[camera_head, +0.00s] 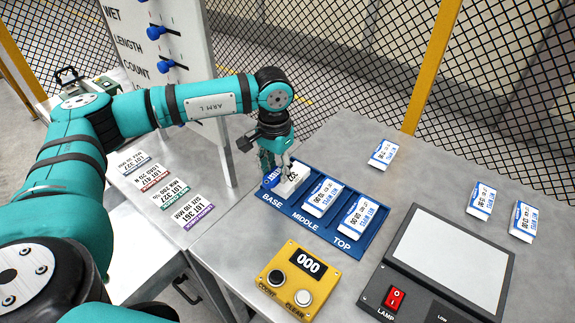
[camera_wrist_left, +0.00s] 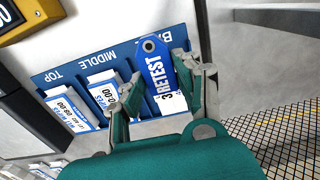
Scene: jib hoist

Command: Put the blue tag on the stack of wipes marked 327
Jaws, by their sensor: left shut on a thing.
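The blue tag (camera_wrist_left: 160,68), lettered RETEST and with a hole at one end, is between the fingers of my left gripper (camera_wrist_left: 158,72) in the wrist view. In the head view, the left gripper (camera_head: 278,162) is low over the BASE slot, shut on the tag (camera_head: 268,181). A white stack of wipes (camera_head: 293,178) is in that slot, directly under the tag and fingers. My right gripper is out of view.
The blue tray (camera_head: 374,246) also holds stacks in MIDDLE (camera_head: 322,197) and TOP (camera_head: 356,216). Several loose packs lie at right, one here (camera_head: 383,154). A yellow counter box (camera_head: 298,282), lamp panel (camera_head: 455,258) and label cards (camera_head: 173,195) surround it. A white board stands behind my arm.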

